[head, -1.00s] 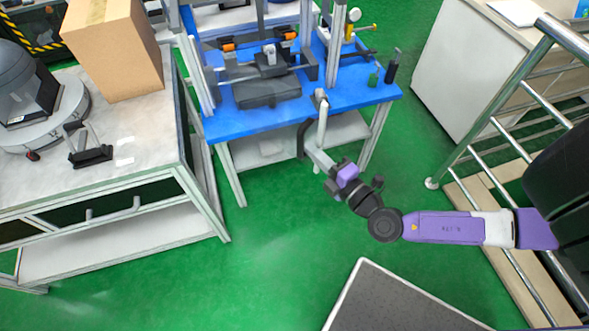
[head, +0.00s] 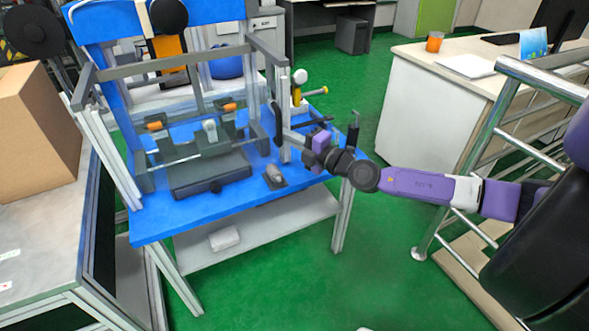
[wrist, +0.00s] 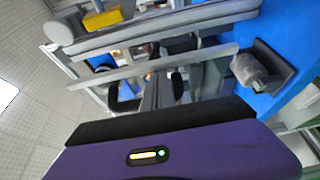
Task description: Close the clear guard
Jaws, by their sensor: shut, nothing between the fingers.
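The drop tower stands on a blue table (head: 190,222). A grey frame bar (head: 172,62) runs across its front above the table, with a see-through panel below it that I take to be the clear guard (head: 178,98). How far the guard is open is hard to tell. My gripper (head: 292,135) is shut and empty at the tower's right side, close to an upright grey bar (head: 285,92) and a dark curved part like a handle (head: 277,122). In the wrist view my fingers (wrist: 164,88) point at grey bars (wrist: 150,66); contact cannot be told.
A small grey piece in a dark holder (head: 275,177) stands on the table's front right; it also shows in the wrist view (wrist: 250,70). A yellow fitting (head: 297,97) is behind. A cardboard box (head: 38,130) is left and a metal railing (head: 470,150) right. Green floor (head: 310,270) is free in front.

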